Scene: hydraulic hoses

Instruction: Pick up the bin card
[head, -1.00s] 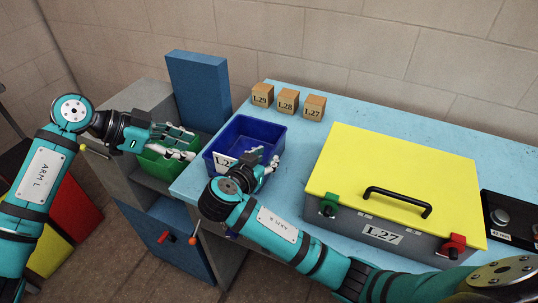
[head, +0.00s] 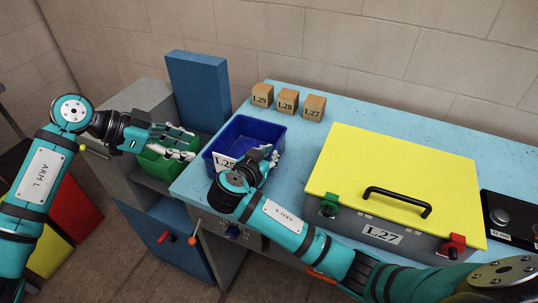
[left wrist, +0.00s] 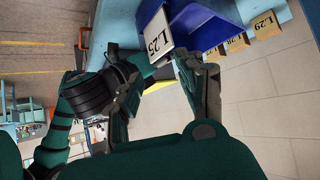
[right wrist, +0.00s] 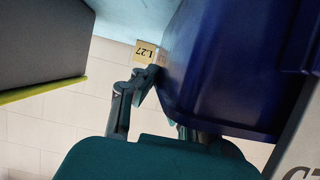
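The bin card is a white card marked L25 (head: 223,161) on the front of the blue bin (head: 238,125). It also shows in the left wrist view (left wrist: 156,37), and part of it at the lower right of the right wrist view (right wrist: 302,155). My right gripper (head: 266,156) is at the bin's near right side, right of the card. In the right wrist view, one finger reaches the bin's edge and the other is mostly hidden behind the bin, so its grip is unclear. My left gripper (head: 188,144) is open and empty above the green bin, left of the card.
The green bin (head: 160,168) stands on the lower grey cabinet. A yellow-lidded case (head: 390,170) marked L27 sits right of the blue bin. Wooden blocks (head: 288,101) marked L29, L28 and L27 stand behind. Blue tabletop lies clear between bin and case.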

